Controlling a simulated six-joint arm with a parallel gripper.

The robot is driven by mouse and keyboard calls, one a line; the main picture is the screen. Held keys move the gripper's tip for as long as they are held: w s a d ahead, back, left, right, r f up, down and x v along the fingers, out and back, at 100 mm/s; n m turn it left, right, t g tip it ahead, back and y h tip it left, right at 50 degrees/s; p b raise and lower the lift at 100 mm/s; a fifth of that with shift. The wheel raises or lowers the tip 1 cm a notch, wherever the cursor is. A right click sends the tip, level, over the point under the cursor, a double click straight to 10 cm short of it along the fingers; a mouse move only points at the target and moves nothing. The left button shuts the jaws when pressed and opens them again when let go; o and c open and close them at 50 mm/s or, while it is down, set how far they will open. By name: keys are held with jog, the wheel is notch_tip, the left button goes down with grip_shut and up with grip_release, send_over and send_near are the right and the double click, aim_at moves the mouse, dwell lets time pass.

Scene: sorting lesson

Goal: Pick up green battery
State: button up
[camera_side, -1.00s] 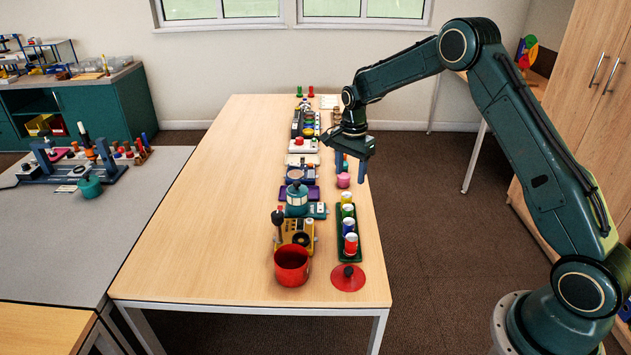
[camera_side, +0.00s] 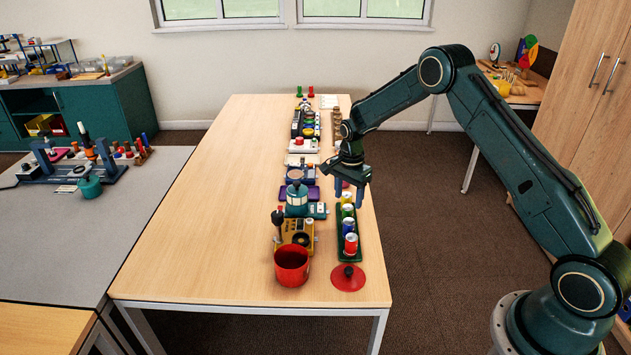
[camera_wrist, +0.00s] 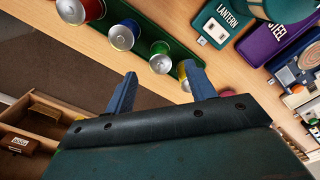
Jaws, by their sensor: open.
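The green battery (camera_side: 348,211) stands in a long green tray (camera_side: 340,255), in a row between the yellow battery (camera_side: 347,198) and the blue battery (camera_side: 349,226). In the wrist view the green battery (camera_wrist: 160,57) shows its silver end, beyond and between my fingertips. My gripper (camera_side: 350,194) is open and empty, pointing down over the far end of the tray, near the yellow battery. In the wrist view my gripper (camera_wrist: 160,72) has its blue fingers apart, the right one partly covering the yellow battery. I cannot tell the exact height of the fingertips.
A red battery (camera_side: 351,243) stands at the tray's near end, with a red lid (camera_side: 348,278) in front. A red pot (camera_side: 291,267), a yellow device (camera_side: 297,233) and a teal lantern (camera_side: 297,202) stand to the left. The table's left half is clear.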

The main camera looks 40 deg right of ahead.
aim_at(348, 206)
jog(key=shift+f, duration=0.45)
jog(key=shift+f, duration=2.6)
jog(key=c, duration=1.1)
jog(key=shift+r, duration=0.15)
notch_tip(348, 206, up, 20)
jog(key=shift+f, duration=0.1)
